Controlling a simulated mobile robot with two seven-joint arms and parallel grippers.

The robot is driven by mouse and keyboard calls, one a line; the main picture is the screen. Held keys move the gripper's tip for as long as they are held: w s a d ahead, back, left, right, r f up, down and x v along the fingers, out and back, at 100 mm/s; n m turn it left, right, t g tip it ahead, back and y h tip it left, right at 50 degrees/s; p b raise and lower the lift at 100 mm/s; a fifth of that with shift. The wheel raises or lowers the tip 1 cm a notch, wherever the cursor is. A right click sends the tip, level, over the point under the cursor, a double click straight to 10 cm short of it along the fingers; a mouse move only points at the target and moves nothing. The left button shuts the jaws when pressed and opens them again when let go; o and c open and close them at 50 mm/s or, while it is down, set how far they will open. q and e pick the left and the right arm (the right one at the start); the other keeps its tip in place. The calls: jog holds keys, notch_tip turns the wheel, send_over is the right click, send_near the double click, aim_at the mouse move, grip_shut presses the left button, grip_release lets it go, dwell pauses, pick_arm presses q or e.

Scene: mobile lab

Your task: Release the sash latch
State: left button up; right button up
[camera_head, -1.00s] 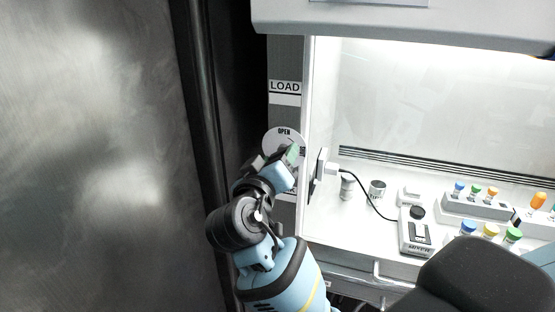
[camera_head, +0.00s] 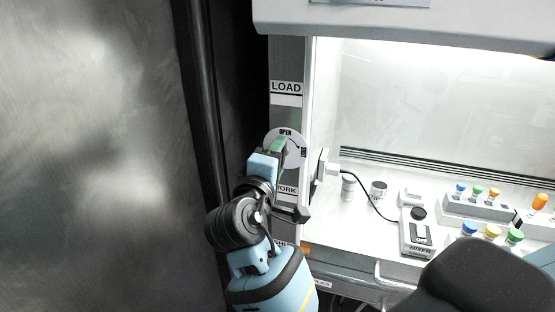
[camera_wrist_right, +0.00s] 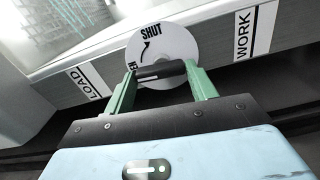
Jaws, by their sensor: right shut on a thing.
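The latch is a round white disc (camera_head: 296,161) on the grey side post of the cabinet, with OPEN printed at its top and a curved arrow. In the right wrist view the disc (camera_wrist_right: 175,42) shows the word SHUT and an arrow. A dark bar handle (camera_wrist_right: 160,73) with a white line crosses the disc. My right gripper (camera_wrist_right: 162,78) is shut on this handle, one green finger at each end. In the head view my right gripper (camera_head: 279,147) covers the handle and part of the disc. My left gripper is not in view.
The post carries a LOAD label (camera_head: 286,87) above the disc and a WORK label (camera_head: 287,189) below. A white plug (camera_head: 322,164) is close to the right. Inside the cabinet are a mixer (camera_head: 416,232) and tube racks (camera_head: 477,207). A dark metal panel (camera_head: 95,160) fills the left.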

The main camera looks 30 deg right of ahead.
jog(key=shift+f+n, duration=0.1)
jog(key=shift+n, duration=0.6)
jog(key=o, duration=1)
jog(key=s+a+m, duration=0.5)
jog(key=a+m, duration=0.1)
jog(key=m, duration=1.2)
jog(key=s+f+n+g+y, duration=0.1)
jog(key=s+f+n+y, duration=0.2)
jog(key=f, duration=0.6)
jog(key=s+d+f+n+g+y, duration=0.1)
jog(key=s+f+n+g+y, duration=0.1)
jog(key=f, duration=0.8)
jog(key=s+f+n+g+y, duration=0.1)
jog(key=s+f+n+y, duration=0.3)
jog(key=f, duration=0.5)
jog(key=shift+s+d+f+y+b, duration=0.3)
jog(key=shift+s+f+y+b, duration=0.1)
jog(key=shift+s, duration=0.15)
